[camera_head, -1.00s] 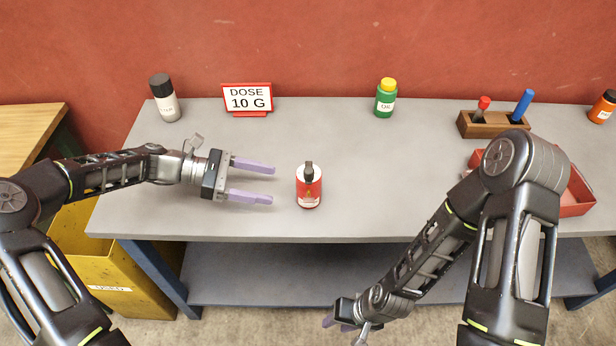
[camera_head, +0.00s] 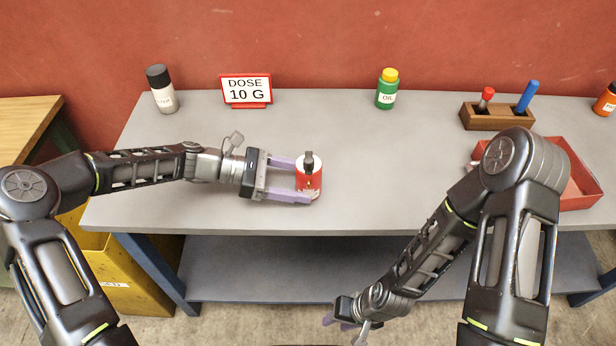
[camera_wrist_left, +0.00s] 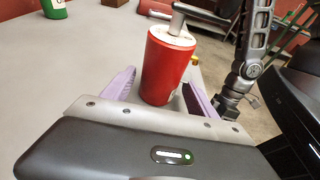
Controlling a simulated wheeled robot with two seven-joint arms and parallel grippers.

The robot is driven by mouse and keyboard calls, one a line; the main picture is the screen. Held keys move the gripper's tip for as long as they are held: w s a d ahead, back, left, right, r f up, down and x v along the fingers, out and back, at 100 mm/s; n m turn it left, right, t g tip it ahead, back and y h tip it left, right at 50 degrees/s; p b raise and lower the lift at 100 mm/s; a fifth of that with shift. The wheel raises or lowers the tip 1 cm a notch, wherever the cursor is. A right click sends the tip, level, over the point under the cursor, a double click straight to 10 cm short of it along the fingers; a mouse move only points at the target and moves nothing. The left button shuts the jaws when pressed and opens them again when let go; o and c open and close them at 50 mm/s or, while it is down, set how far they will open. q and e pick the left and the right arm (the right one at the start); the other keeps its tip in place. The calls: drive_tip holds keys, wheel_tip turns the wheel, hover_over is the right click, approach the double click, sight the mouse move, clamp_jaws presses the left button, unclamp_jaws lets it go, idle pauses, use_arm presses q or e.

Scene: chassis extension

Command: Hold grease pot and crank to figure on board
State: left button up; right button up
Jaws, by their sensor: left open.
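The grease pot (camera_head: 314,181) is a red can with a white top and a dark crank (camera_head: 309,160) on its lid. It stands upright on the grey table. My left gripper (camera_head: 306,181) is open, with its lilac fingers on either side of the pot. The left wrist view also shows the pot (camera_wrist_left: 167,68) between the fingers, with the crank handle (camera_wrist_left: 200,14) on top; I cannot tell whether the fingers touch it. The board (camera_head: 246,90) reads "DOSE 10 G" and stands at the back left. My right gripper (camera_head: 338,322) hangs low in front of the table, its fingers mostly hidden.
A white bottle with a black cap (camera_head: 164,98), a green bottle with a yellow cap (camera_head: 387,94) and a wooden holder (camera_head: 497,118) with red and blue tools stand along the back. A red tray (camera_head: 582,200) is at right, partly behind my right arm. The table's middle is clear.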

use_arm(q)
drive_tip(key=shift+d+f, duration=0.2)
drive_tip(key=shift+d, duration=0.4)
drive_tip(key=shift+c, duration=0.2)
drive_tip(key=c, duration=0.8)
idle(0.4)
